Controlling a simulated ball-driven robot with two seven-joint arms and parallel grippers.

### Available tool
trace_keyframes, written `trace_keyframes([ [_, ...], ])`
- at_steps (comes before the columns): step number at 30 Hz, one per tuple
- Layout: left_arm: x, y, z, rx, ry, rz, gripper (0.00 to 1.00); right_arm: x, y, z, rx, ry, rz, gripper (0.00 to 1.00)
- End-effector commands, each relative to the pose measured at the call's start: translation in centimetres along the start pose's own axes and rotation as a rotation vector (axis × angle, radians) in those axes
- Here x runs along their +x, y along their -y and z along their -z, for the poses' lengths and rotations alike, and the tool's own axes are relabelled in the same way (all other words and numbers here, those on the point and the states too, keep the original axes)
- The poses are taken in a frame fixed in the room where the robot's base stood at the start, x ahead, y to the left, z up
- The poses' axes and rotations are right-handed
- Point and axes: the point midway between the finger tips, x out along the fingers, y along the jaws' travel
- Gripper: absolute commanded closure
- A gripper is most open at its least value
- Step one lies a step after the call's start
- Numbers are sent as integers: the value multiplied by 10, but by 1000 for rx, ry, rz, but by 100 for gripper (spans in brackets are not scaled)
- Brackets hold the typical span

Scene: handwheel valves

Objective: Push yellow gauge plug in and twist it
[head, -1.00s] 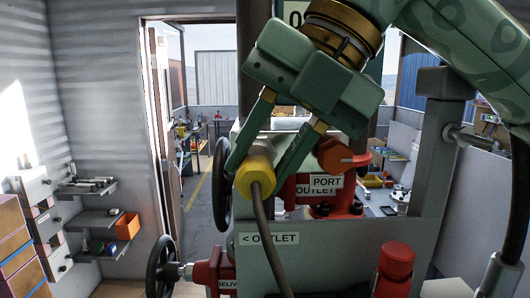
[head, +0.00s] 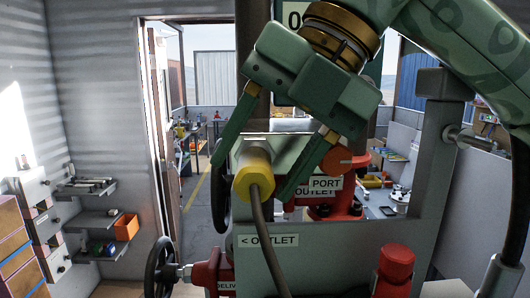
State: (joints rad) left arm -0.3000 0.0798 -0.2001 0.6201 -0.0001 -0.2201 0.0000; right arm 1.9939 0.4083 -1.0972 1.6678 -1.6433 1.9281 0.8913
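The yellow gauge plug (head: 252,177) is at the socket on the grey valve stand (head: 345,262), with its dark cable (head: 264,225) hanging down from it. How deep it sits cannot be told from here. My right gripper (head: 250,181) is open around the plug, one finger on its left and one on its right, with a gap on both sides. My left gripper is not in view.
A black handwheel (head: 162,266) on a red valve stands low at left. A red-orange knob (head: 336,158) is close to the right finger. A red cap (head: 395,267) is at lower right. Shelves (head: 95,221) line the left wall.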

Motion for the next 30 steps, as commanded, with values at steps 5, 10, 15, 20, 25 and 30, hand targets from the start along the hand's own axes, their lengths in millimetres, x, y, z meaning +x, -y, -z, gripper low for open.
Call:
trace_keyframes([
  [5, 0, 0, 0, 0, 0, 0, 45, 0, 0, 0, 0, 0, 0, 45],
  [10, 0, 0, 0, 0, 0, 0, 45, -11, 0, 0, -1, 4, -1, 45],
  [15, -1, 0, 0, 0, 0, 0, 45, -48, -1, -1, 3, 6, -3, 45],
  [20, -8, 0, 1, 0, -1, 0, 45, -95, -2, -1, 3, 4, -2, 45],
  [25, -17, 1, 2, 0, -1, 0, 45, -135, -2, -1, 4, 2, -2, 45],
  [30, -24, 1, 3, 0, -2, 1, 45, -158, -1, -2, 1, 0, 0, 45],
])
